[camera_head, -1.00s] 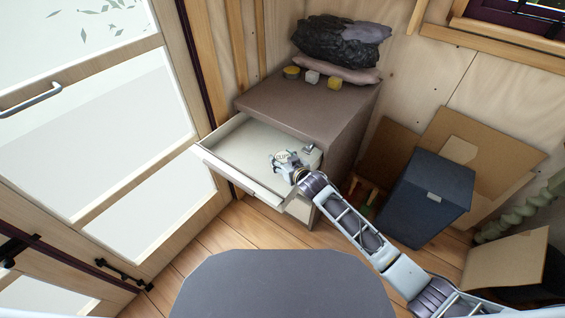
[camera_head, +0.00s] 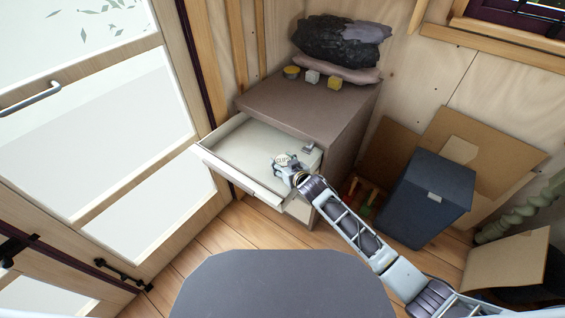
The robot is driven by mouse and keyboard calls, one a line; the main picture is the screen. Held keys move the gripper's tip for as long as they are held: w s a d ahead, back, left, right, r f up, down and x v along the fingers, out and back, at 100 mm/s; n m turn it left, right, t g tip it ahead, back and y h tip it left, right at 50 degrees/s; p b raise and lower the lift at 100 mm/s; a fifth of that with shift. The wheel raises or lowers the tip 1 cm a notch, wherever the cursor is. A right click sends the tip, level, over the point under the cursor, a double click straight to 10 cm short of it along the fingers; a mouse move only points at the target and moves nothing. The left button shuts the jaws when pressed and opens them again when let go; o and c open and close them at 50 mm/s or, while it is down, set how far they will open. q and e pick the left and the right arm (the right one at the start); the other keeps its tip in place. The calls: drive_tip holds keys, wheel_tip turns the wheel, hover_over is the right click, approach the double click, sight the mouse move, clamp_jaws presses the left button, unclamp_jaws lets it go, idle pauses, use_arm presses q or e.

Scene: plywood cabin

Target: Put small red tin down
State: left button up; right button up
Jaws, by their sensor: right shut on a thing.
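My right gripper (camera_head: 284,162) reaches into the open drawer (camera_head: 228,152) of the grey-brown cabinet (camera_head: 300,103). It is shut, with its fingers pointing down into the drawer. The small red tin cannot be made out; the gripper's own body hides what is between its fingers. My left gripper is outside the picture.
A small grey object (camera_head: 309,147) is in the drawer's right part. On the cabinet top are a yellow tin (camera_head: 291,72), a white cube (camera_head: 312,76), a yellow cube (camera_head: 335,83) and dark bags (camera_head: 338,40). A dark blue box (camera_head: 426,195) and cardboard stand to the right.

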drive_tip(key=shift+f, duration=0.1)
drive_tip(key=o, duration=1.1)
